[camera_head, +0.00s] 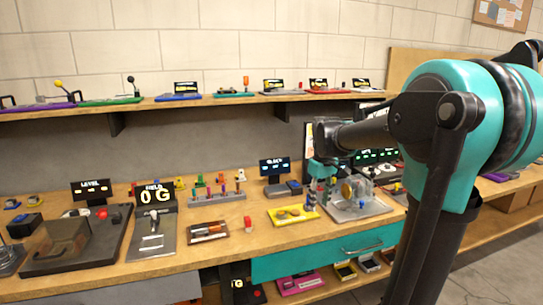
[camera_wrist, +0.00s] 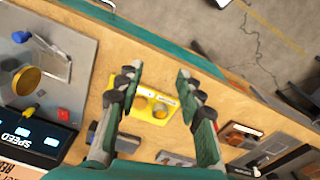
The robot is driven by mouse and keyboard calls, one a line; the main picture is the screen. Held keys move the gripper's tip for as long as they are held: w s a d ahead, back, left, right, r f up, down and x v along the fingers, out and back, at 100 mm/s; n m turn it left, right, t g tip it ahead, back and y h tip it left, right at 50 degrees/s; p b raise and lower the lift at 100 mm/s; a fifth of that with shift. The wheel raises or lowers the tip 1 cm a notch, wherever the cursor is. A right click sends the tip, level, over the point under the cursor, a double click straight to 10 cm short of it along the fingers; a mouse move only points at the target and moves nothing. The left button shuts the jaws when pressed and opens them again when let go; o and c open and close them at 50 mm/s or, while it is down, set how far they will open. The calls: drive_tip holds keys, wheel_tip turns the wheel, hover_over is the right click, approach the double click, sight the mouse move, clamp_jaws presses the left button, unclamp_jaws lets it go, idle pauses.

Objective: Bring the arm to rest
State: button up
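My arm, teal and black, reaches in from the right side of the head view, over the workbench (camera_head: 218,262). My gripper (camera_wrist: 157,76) shows its two green and black fingers in the wrist view, spread apart with nothing between them. A yellow plate (camera_wrist: 168,133) with two round parts lies below the gap on the wooden bench top. In the head view the yellow plate (camera_head: 284,219) is on the bench left of my gripper, whose fingers are too small there to tell their spread.
A grey plate (camera_head: 365,209) with a clear-covered device stands near my gripper. A level panel (camera_head: 91,191), a field meter (camera_head: 155,197) and a row of colored pegs (camera_head: 217,195) stand farther left. A wall shelf (camera_head: 160,103) holds several devices. A teal drawer (camera_head: 327,254) fronts the bench.

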drive_tip(key=s+d+f+m+t, duration=0.3)
drive_tip(key=s+f+m, duration=0.3)
drive_tip(key=s+f, duration=1.1)
drive_tip(key=shift+s+d+f+t, duration=0.15)
drive_tip(key=shift+s+f+t, duration=0.15)
drive_tip(key=shift+s, duration=0.9)
